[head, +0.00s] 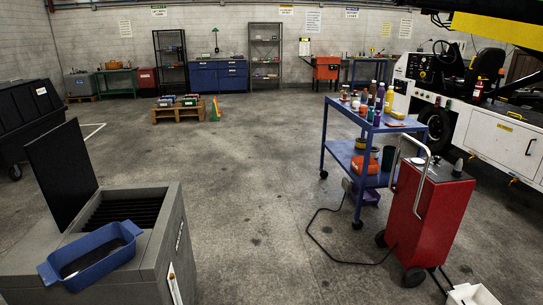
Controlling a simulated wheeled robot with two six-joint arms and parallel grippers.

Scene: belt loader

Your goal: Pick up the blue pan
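The blue pan (91,254) is a rectangular tray with raised walls and a handle at its end. It sits at the bottom left of the head view, tilted, on the front rim of a grey open-topped cabinet (152,272). Its inside looks dark. Neither of my grippers shows in the head view.
The grey cabinet's dark lid (62,172) stands raised behind the pan. A blue cart (342,155) with bottles and a red wheeled unit (432,215) stand to the right, with a black cable on the floor. The middle floor (235,190) is clear.

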